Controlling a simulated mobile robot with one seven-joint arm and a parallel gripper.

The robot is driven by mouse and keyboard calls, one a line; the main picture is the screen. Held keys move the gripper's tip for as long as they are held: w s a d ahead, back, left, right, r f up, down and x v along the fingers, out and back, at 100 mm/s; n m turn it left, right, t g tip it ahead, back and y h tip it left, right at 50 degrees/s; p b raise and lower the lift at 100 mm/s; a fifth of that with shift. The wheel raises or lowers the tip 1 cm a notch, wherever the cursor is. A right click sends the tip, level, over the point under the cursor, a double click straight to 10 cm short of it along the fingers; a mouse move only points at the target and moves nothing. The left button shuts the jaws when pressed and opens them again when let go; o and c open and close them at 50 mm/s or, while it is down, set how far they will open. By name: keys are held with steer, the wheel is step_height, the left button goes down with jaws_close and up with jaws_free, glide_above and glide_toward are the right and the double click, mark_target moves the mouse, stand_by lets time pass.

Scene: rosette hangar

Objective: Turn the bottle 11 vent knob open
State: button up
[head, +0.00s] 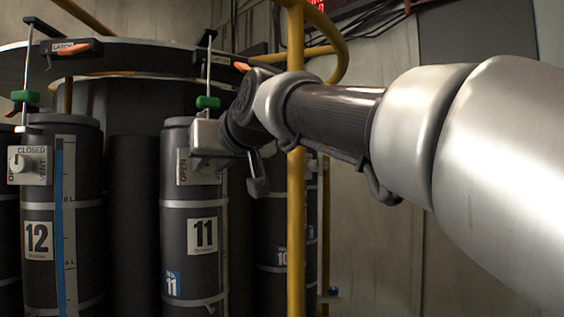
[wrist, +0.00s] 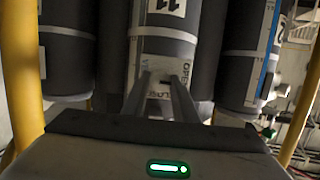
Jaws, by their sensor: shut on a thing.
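Bottle 11 (head: 193,272), a dark grey cylinder with pale bands and an "11" label, stands upright in the middle left of the head view. It also fills the top middle of the wrist view (wrist: 163,48), upside down. Its pale vent panel (head: 183,172) shows "OPEN" at the left edge; the wrist view shows part of "OPEN" and "CLOSED" on the panel (wrist: 182,68). My gripper (wrist: 160,80) is at the panel, its two fingers close together and shut on the vent knob. The knob itself is hidden by the gripper, so I cannot tell its angle.
Bottle 12 (head: 38,270) stands at left, its white knob (head: 20,163) in view. Bottle 10 (head: 272,255) is behind at right. A yellow upright pole (head: 296,230) stands close beside my arm. Latches with orange levers (head: 75,48) hang above from the dark ring.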

stand_by(0.4)
steer(key=o, duration=1.1)
steer(key=shift+c, duration=0.2)
steer(key=shift+s, duration=0.1)
steer(key=b+v, duration=0.2)
steer(key=v, duration=1.5)
steer(key=shift+s, duration=0.2)
